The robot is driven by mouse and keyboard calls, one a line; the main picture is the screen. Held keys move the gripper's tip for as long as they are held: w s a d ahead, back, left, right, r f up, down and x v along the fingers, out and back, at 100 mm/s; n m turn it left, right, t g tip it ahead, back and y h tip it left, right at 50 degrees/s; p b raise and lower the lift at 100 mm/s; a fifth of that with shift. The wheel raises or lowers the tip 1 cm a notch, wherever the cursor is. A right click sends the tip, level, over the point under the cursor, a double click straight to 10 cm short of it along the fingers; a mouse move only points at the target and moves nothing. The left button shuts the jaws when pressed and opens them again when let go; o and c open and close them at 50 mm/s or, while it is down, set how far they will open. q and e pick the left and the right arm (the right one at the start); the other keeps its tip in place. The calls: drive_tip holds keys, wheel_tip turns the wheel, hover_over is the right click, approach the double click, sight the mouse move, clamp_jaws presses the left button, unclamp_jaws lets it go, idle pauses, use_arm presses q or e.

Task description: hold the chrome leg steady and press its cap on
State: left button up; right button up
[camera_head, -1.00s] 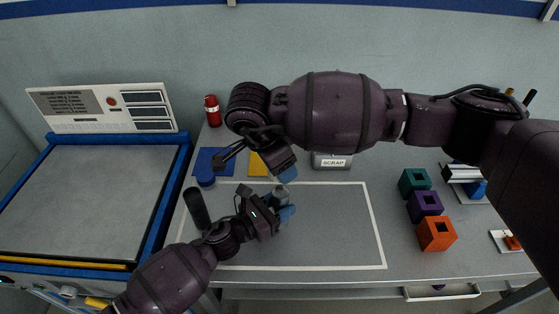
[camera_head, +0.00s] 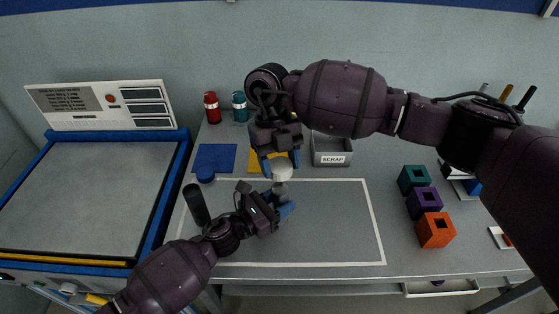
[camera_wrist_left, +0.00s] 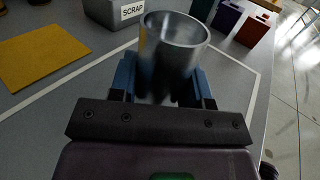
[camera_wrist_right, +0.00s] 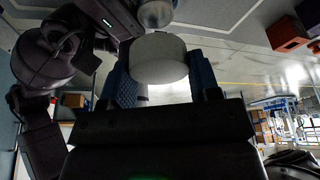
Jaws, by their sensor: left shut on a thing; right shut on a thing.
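The chrome leg (camera_wrist_left: 175,45) is a short upright metal tube. My left gripper (camera_head: 282,211) is shut on it near the bench's middle, one blue finger on each side. Its open rim shows bare in the left wrist view. In the head view the leg's top (camera_head: 281,187) shows just under the cap. The white round cap (camera_head: 282,172) is in my right gripper (camera_head: 281,166), which points down above the leg. The right wrist view shows the cap (camera_wrist_right: 158,58) between the blue fingers, with the leg (camera_wrist_right: 155,13) close beyond it. The exact gap is unclear.
A grey SCRAP bin (camera_head: 332,150) and a yellow mat (camera_head: 258,160) lie behind the leg. A dark cylinder (camera_head: 196,204) stands left of my left gripper. Teal, purple and orange blocks (camera_head: 436,230) stand at right. The outlined area (camera_head: 335,230) right of the leg is clear.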

sight(279, 189)
drive_tip(key=m+y, duration=0.1)
drive_tip(key=m, duration=0.2)
drive_tip(key=m+y, duration=0.1)
drive_tip(key=m, duration=0.2)
drive_tip(key=shift+s+d, duration=0.1)
drive_tip(key=m+y, duration=0.1)
drive_tip(key=m, duration=0.3)
drive_tip(key=shift+s, duration=0.1)
drive_tip(key=m+y, duration=0.1)
drive_tip(key=m, duration=0.2)
drive_tip(key=shift+t, duration=0.4)
drive_tip(key=shift+f, duration=0.1)
drive_tip(key=shift+f, duration=1.9)
drive_tip(key=shift+f, duration=1.55)
drive_tip(key=o, duration=1)
